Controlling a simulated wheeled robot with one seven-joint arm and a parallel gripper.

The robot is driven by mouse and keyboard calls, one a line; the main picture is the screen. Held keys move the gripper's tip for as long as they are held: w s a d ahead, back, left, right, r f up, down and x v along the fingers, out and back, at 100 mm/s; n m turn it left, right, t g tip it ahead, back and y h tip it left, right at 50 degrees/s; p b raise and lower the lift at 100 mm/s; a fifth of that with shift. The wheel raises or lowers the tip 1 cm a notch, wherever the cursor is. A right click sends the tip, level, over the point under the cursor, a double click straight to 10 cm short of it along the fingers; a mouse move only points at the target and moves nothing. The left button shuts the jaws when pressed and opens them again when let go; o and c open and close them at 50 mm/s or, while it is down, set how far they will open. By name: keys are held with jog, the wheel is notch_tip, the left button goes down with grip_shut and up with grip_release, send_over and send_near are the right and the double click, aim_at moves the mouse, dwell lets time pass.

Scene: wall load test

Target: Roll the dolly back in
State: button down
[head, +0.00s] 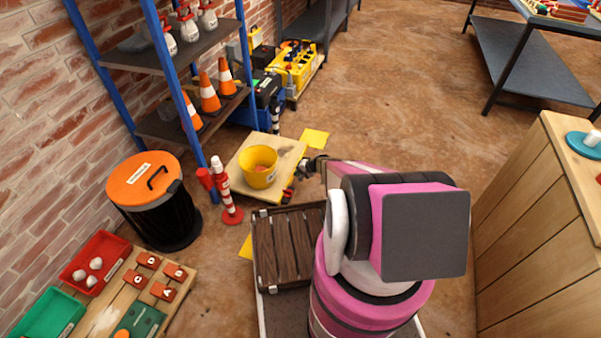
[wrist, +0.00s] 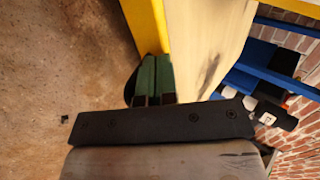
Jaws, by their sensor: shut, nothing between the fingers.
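The dolly (head: 284,153) looks like a flat, pale wooden platform with a yellow edge. It stands on the floor in front of the blue-post shelf. A yellow bucket (head: 259,166) with something pinkish inside stands on it. My gripper (head: 296,180) is at the dolly's right side, low by its edge. In the wrist view the green fingers (wrist: 152,68) are together and empty, beside the dolly's pale top (wrist: 208,50) and its yellow edge. I cannot tell whether they touch it. The dolly's wheels are hidden.
Yellow floor patches (head: 314,138) lie beyond and nearer than the dolly. A red-and-white post (head: 225,190) and an orange-lidded bin (head: 150,200) stand to its left. The shelf (head: 190,60) holds cones. A wooden cabinet (head: 540,230) is at right. Floor beyond my arm is clear.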

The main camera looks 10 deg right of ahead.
aim_at(237, 159)
jog(key=w+a, duration=0.6)
jog(key=a, duration=0.4)
jog(key=w+a, duration=0.6)
jog(key=a, duration=0.4)
jog(key=w+a, duration=0.6)
jog(key=a, duration=0.5)
jog(key=shift+s, duration=0.1)
jog(key=v, duration=1)
jog(key=shift+s+d+r, duration=0.1)
jog(key=shift+r, duration=0.15)
jog(key=s+d+r+n+g+h, duration=0.1)
jog(key=s+d+r+n+h, duration=0.1)
jog(key=s+d+r, duration=0.6)
jog(key=s+d+r+n+g+h, duration=0.2)
jog(key=s+d+r, duration=0.7)
jog(key=s+r, duration=0.6)
jog(key=s+d+r+n+g+h, duration=0.1)
jog(key=s+d+r+h, duration=0.3)
jog(key=s, duration=1.5)
jog(key=d+r+n, duration=0.1)
jog(key=d+r, duration=0.3)
jog(key=r, duration=0.4)
jog(key=shift+s+d+r+g, duration=0.25)
jog(key=shift+d+r+g, duration=0.05)
jog(key=shift+d+g, duration=0.1)
jog(key=shift+a, duration=0.1)
